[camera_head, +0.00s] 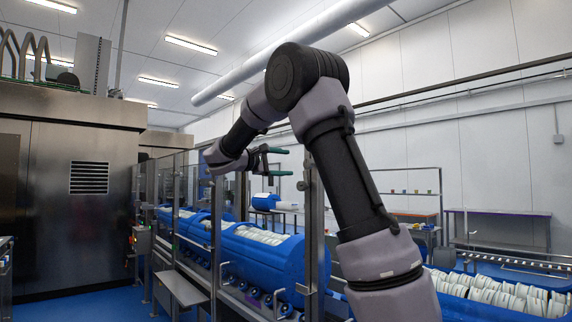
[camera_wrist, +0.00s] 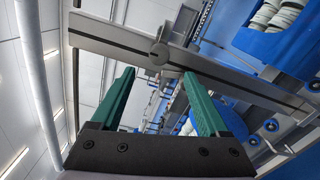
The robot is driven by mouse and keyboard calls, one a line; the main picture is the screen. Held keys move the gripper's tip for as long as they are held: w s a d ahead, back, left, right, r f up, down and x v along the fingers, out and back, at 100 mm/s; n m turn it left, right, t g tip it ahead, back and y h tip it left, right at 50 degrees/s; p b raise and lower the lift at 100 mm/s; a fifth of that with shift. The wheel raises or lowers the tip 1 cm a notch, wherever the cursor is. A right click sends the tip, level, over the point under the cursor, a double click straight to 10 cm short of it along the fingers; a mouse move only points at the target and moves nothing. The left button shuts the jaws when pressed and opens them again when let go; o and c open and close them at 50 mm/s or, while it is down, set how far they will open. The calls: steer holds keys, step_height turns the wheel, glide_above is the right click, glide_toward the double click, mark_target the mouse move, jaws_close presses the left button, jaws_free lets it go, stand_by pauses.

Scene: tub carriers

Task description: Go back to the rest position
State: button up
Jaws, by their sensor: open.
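My gripper (camera_head: 284,162) is raised in front of the blue tub line in the head view, with my arm bent above it. Its two green fingers point right and stand apart with nothing visible between them. In the wrist view my gripper (camera_wrist: 160,98) is also open and empty, its green fingers spread on a dark base. A grey metal bar (camera_wrist: 120,42) crosses the wrist view just beyond the fingertips; I cannot tell how close it is.
A row of blue tubs (camera_head: 262,262) with white rolls runs behind clear guard panels and metal posts (camera_head: 314,215). Another blue tub (camera_head: 460,308) with white items is at lower right. A steel cabinet (camera_head: 50,210) stands left. Metal tables (camera_head: 500,213) stand back right.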

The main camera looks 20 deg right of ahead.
steer(key=s+d+f+m+g+y, duration=0.1)
steer(key=s+d+f+m+y, duration=0.15)
steer(key=s+f+y, duration=0.35)
steer(key=s+d+f+m+g+y, duration=0.15)
steer(key=s+d+f, duration=0.25)
steer(key=s, duration=0.4)
steer(key=s+a+f+m+t+y, duration=0.1)
steer(key=s+a+f+m+y, duration=0.2)
steer(key=s+a+y, duration=0.2)
steer(key=s+a+f+m+t+y, duration=0.2)
steer(key=s+a+f+m+y, duration=0.2)
steer(key=s+a, duration=0.5)
steer(key=s+y, duration=0.2)
steer(key=s, duration=0.3)
steer(key=shift+a+f, duration=0.15)
steer(key=shift+a, duration=0.2)
steer(key=shift+y, duration=0.25)
